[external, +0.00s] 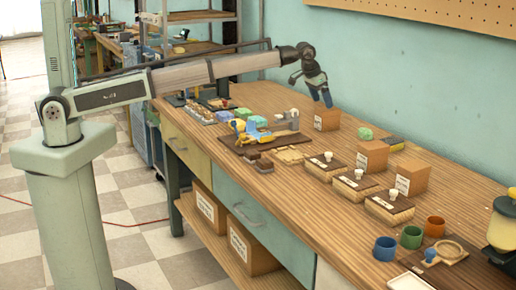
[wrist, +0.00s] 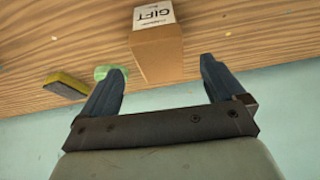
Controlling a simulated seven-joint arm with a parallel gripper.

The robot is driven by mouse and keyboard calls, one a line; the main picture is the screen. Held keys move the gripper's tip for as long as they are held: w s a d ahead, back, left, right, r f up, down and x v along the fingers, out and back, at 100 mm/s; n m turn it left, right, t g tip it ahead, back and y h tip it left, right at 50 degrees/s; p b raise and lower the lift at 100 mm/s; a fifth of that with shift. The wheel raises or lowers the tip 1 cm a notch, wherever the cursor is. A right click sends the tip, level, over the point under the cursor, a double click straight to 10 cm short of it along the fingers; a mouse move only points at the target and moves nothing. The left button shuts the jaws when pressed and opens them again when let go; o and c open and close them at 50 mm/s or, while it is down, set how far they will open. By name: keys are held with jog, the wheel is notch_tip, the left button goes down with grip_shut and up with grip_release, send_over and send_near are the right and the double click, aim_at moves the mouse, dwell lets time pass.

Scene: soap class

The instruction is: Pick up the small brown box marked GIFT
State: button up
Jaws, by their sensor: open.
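A small brown box with a white label reading GIFT (wrist: 158,48) shows in the wrist view. It appears upside down there, ahead of and between the fingertips. In the external view, this appears to be the brown box (external: 327,121) at the back of the bench near the wall. My gripper (external: 325,98) is above that box, tilted, with its fingers pointing down. In the wrist view, my gripper (wrist: 161,68) is open, with one finger toward each side of the box and nothing held. Any contact with the box is unclear.
Two similar brown boxes (external: 372,156) (external: 412,177) stand farther right. A green lump (external: 366,133) and a yellow-and-grey sponge (external: 394,142) lie behind them. The wall (external: 440,110) is close behind.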

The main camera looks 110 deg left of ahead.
aim_at(328, 117)
jog(key=x, duration=0.8)
jog(key=shift+w+f, duration=0.1)
jog(key=shift+f, duration=0.3)
jog(key=shift+c, duration=0.3)
jog(key=c, duration=1)
